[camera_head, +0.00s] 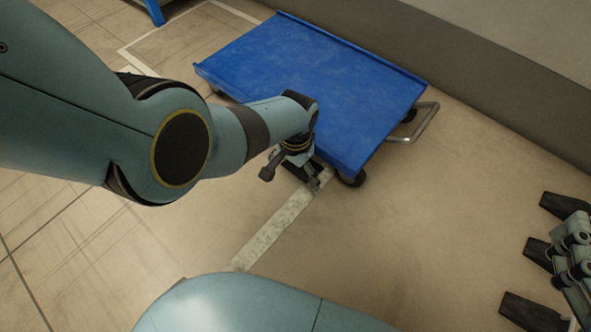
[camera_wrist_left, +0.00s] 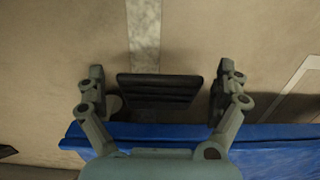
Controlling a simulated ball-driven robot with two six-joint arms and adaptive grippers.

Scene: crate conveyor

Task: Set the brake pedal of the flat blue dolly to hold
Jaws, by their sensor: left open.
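The flat blue dolly (camera_head: 340,75) stands on the floor in the head view. In the left wrist view its blue edge (camera_wrist_left: 270,137) runs along the bottom. The black, ridged brake pedal (camera_wrist_left: 158,88) sticks out beside that edge. My left gripper (camera_wrist_left: 158,92) is open, with one finger on each side of the pedal and gaps between. In the head view the left gripper (camera_head: 292,174) is low at the dolly's near edge and hides most of the pedal area. I cannot tell the pedal's tilt. My right gripper (camera_head: 565,260) is partly cut off at the right edge.
A metal handle (camera_head: 424,122) sticks out at the dolly's right end. A dark caster (camera_head: 352,179) shows under its near corner. A pale strip (camera_head: 275,230) runs along the floor. A grey wall (camera_head: 500,80) stands behind. The floor right of the dolly is clear.

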